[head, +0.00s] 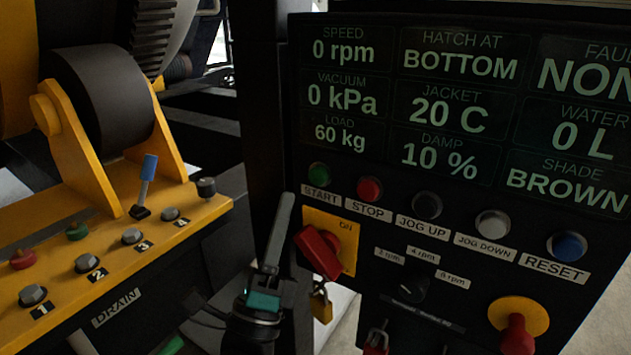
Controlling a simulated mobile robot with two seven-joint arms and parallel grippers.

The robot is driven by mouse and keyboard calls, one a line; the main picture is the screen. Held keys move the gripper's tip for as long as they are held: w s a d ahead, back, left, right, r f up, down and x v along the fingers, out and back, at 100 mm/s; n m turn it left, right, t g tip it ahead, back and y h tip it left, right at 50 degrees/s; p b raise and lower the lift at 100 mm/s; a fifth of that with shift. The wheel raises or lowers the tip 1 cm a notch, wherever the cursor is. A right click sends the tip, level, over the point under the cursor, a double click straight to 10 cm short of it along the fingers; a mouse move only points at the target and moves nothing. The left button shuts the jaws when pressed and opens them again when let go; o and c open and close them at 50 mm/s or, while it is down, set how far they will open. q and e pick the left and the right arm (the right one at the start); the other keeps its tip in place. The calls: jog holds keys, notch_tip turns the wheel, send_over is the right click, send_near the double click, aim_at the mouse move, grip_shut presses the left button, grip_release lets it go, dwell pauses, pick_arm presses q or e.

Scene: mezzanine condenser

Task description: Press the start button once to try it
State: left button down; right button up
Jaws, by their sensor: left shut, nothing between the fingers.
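The green START button (319,174) is at the left end of the button row on the black control panel, above its START label (320,196). It is unlit or only dimly green. My left gripper (286,200) is shut and empty, its fingers pointing up, just below and left of the START button in the picture. A gap shows between the fingertips and the button in the picture; its depth is hard to judge. The display (345,52) reads 0 rpm, 0 kPa and 60 kg. My right gripper is not in view.
The red STOP button (369,189) is right of START. A red rotary switch (318,252) on a yellow plate, with a padlock (321,304), is close beside my left gripper. A red emergency knob (516,333) is lower right. A yellow console (190,223) stands at left.

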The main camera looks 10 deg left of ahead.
aim_at(316, 170)
pick_arm(q)
jog(key=shift+w+d+b, duration=0.2)
jog(key=shift+w+d, duration=0.1)
jog(key=shift+w, duration=0.5)
jog(key=shift+w+d+b, duration=0.15)
jog(key=shift+w+d, duration=0.1)
jog(key=shift+w, duration=0.5)
jog(key=shift+w+d+b, duration=0.2)
jog(key=shift+w+d, duration=0.1)
jog(key=shift+w, duration=0.6)
jog(key=shift+w+d, duration=0.15)
jog(key=shift+w, duration=0.15)
jog(key=shift+w+d+b, duration=0.15)
jog(key=shift+w+b, duration=0.15)
jog(key=shift+w, duration=0.1)
dwell(0.8)
jog(key=shift+s, duration=0.15)
jog(key=shift+s+a+p, duration=0.3)
jog(key=shift+s+p, duration=0.1)
jog(key=shift+s, duration=0.3)
